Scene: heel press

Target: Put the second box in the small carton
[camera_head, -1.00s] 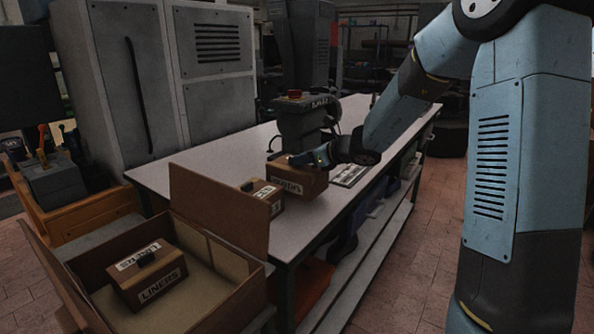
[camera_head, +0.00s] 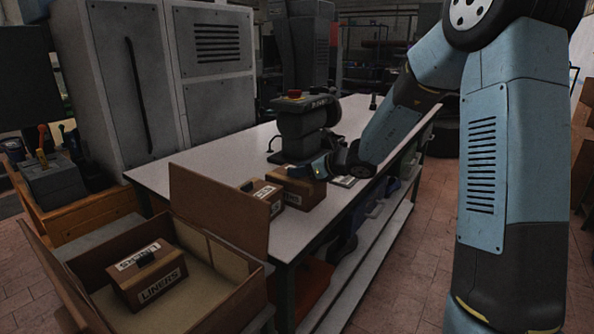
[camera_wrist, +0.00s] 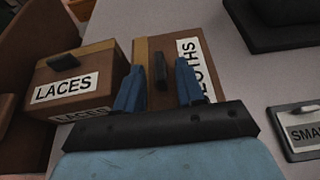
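A brown box marked CLOTHS, its label partly covered (camera_wrist: 150,50), sits on the table in the wrist view; it also shows in the head view (camera_head: 300,192). My gripper (camera_wrist: 158,80) is over it with its two blue fingers apart. The box's dark handle (camera_wrist: 160,72) lies between the fingers, with a gap on each side. A brown LACES box (camera_wrist: 75,80) stands just left of it, also in the head view (camera_head: 262,200). An open cardboard carton (camera_head: 218,300) at the lower left holds a LINERS box (camera_head: 147,280).
A framed plate starting "SMA" (camera_wrist: 300,130) lies on the table right of my gripper. A dark machine with a red button (camera_head: 298,125) stands behind the boxes. The carton's raised flap (camera_head: 220,212) stands beside the table (camera_head: 200,160). The table's left part is clear.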

